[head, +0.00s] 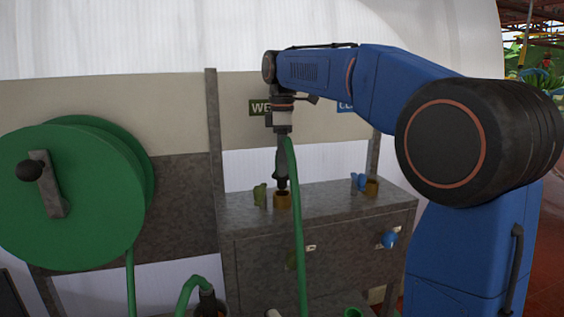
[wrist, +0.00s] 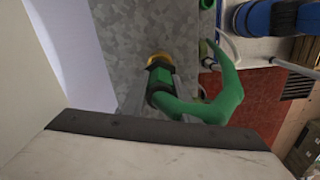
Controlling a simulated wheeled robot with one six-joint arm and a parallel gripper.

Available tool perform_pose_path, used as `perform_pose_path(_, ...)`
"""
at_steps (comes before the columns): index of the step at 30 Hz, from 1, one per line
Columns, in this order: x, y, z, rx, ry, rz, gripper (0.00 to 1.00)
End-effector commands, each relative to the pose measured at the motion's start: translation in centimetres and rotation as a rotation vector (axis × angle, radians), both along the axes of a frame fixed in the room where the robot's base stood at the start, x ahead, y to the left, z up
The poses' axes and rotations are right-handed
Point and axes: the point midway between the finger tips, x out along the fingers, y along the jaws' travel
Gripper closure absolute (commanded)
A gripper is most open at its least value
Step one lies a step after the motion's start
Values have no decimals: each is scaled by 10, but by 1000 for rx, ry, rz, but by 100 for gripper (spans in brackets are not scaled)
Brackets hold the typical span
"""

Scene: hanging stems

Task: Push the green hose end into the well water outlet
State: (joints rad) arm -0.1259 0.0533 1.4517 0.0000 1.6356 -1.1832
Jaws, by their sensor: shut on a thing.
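My gripper (head: 281,172) points straight down and is shut on the green hose end. The green hose (head: 297,230) bends out beside the gripper and hangs down in front of the cabinet. In the wrist view the hose end (wrist: 161,80), with dark bands, lines up with a brass ring. That ring is the outlet (head: 282,200) under the sign starting "WE" (head: 260,107), with an olive tap beside it. The lower tip meets the brass rim (wrist: 160,57); how deep it sits inside is hidden.
A second brass outlet (head: 372,187) with a blue tap (head: 358,181) stands to the right on the grey cabinet top (head: 335,196). A green hose reel (head: 65,190) stands at left. Another green hose bend (head: 188,285) shows below the cabinet's left side.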

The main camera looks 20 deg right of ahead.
Motion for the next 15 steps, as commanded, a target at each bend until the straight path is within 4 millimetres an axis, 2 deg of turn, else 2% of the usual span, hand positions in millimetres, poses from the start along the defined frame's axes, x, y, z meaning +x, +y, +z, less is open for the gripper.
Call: perform_pose_path(15,0,0,-15,0,0,0,95)
